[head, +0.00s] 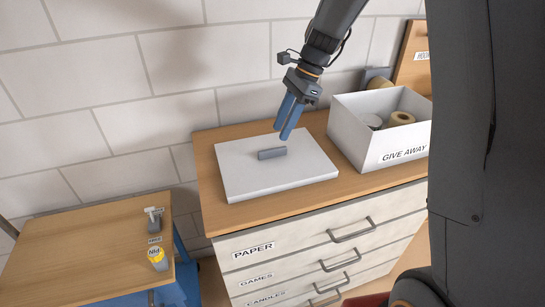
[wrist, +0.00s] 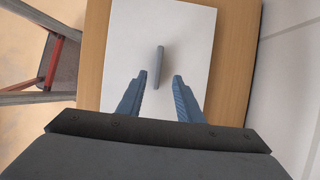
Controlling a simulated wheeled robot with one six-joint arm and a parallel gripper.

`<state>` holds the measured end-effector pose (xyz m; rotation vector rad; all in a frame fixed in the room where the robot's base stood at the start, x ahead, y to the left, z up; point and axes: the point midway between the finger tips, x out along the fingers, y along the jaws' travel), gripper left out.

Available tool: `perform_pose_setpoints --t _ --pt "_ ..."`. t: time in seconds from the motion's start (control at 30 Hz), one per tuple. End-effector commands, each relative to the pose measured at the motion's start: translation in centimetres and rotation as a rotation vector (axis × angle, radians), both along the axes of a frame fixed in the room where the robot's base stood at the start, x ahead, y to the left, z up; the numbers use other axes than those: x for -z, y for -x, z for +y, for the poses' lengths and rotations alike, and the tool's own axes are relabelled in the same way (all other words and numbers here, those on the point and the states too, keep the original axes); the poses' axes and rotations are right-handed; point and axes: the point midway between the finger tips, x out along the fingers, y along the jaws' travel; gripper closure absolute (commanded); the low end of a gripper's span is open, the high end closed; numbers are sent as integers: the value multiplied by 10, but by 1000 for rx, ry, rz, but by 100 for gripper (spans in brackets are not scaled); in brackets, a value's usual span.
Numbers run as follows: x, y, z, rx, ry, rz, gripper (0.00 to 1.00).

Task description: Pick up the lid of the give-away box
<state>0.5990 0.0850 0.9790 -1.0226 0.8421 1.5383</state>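The lid (head: 240,174) is a flat white panel with a grey bar handle (head: 272,153). It lies on the wooden top of the drawer cabinet, left of the open white give-away box (head: 372,159). In the wrist view the lid (wrist: 193,42) lies below my gripper, and its handle (wrist: 159,67) stands just ahead of and between the fingertips. My gripper (head: 287,138) has blue fingers, spread apart with nothing between them. It hangs above the lid, close to the handle. In the wrist view my gripper (wrist: 160,75) shows a clear gap between its fingers.
The give-away box holds several rolls, including a tan one (head: 400,118). The cabinet (head: 215,190) has labelled drawers with metal handles. A lower wooden table (head: 85,250) at left carries a yellow container (head: 158,260) and a small grey-and-white object (head: 154,217). A brick wall stands behind.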

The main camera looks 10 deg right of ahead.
Motion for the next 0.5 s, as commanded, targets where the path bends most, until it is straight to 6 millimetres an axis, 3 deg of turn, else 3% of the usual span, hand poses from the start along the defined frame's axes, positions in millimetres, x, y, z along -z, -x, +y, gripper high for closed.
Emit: perform_pose_setpoints --t 0.5 --pt "57 10 23 -4 2 0 67"
